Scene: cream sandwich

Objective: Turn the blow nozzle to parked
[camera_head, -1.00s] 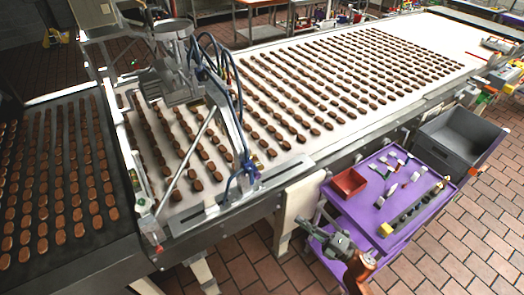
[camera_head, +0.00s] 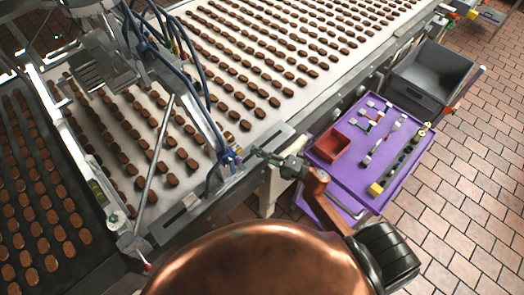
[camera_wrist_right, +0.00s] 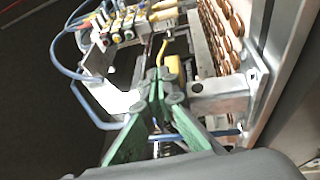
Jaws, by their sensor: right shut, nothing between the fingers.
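My right gripper (camera_head: 254,153) is shut and empty at the near edge of the conveyor, just right of a blue fitting (camera_head: 230,158) on the metal frame. In the right wrist view its green fingers (camera_wrist_right: 162,88) meet in front of a metal bracket (camera_wrist_right: 222,96) and a yellow part (camera_wrist_right: 175,68). Blue hoses (camera_wrist_right: 88,98) run at the left there. I cannot tell for sure which part is the blow nozzle or how it is turned; the fingers cover part of this area. Contact is unclear. My left gripper is not in view.
The white conveyor (camera_head: 290,103) carries many brown pieces in rows. Blue hoses (camera_head: 185,50) and a slanted rod (camera_head: 153,150) stand over it. A purple cart (camera_head: 345,190) holds a red bin (camera_head: 333,143) and tools; a grey crate (camera_head: 430,75) stands behind. The tiled floor is clear at right.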

